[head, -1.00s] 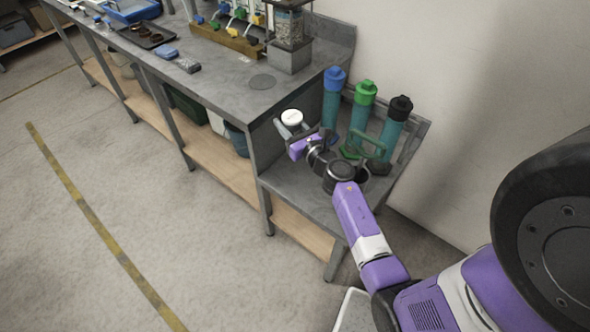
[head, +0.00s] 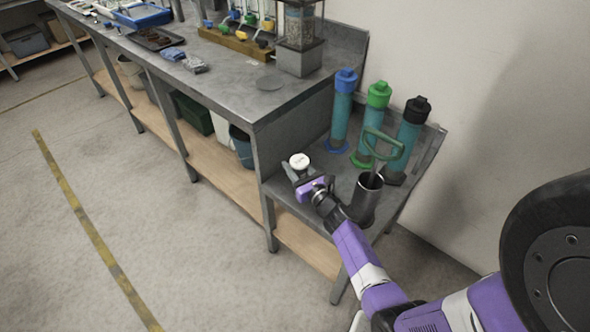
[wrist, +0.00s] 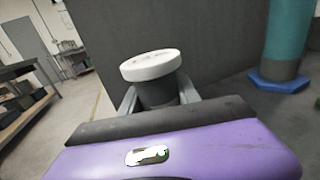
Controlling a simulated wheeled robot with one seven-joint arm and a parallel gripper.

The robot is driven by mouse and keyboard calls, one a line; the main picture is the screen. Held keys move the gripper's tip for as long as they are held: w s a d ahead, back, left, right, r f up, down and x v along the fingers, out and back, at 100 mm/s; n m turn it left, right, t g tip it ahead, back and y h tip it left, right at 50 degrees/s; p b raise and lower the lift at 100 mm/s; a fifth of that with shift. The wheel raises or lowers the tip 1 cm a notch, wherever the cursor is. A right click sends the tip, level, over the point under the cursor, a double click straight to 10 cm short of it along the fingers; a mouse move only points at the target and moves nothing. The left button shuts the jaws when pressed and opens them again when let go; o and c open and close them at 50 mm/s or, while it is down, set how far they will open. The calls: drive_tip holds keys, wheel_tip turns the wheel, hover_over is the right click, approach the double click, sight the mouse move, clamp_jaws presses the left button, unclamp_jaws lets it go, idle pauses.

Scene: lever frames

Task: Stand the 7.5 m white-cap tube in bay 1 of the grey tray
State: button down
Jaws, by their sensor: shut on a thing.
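The white-cap tube shows its round white cap (head: 299,160) in the head view, and the cap also fills the middle of the wrist view (wrist: 150,65). My gripper (head: 303,180) is shut on this tube just below the cap. The grey fingers (wrist: 160,97) stand on both sides of its dark neck in the wrist view. The tube's lower part is hidden behind my gripper. It is held at the front left edge of the low grey side table (head: 325,162). I cannot make out a grey tray with numbered bays.
Tall teal tubes with blue (head: 346,80), green (head: 378,94) and black (head: 417,110) caps stand at the table's back. The higher bench (head: 235,85) stands left. Floor in front is clear.

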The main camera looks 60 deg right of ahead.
drive_tip(key=shift+f, duration=0.3)
drive_tip(key=c, duration=0.9)
unclamp_jaws()
drive_tip(key=shift+r, duration=0.1)
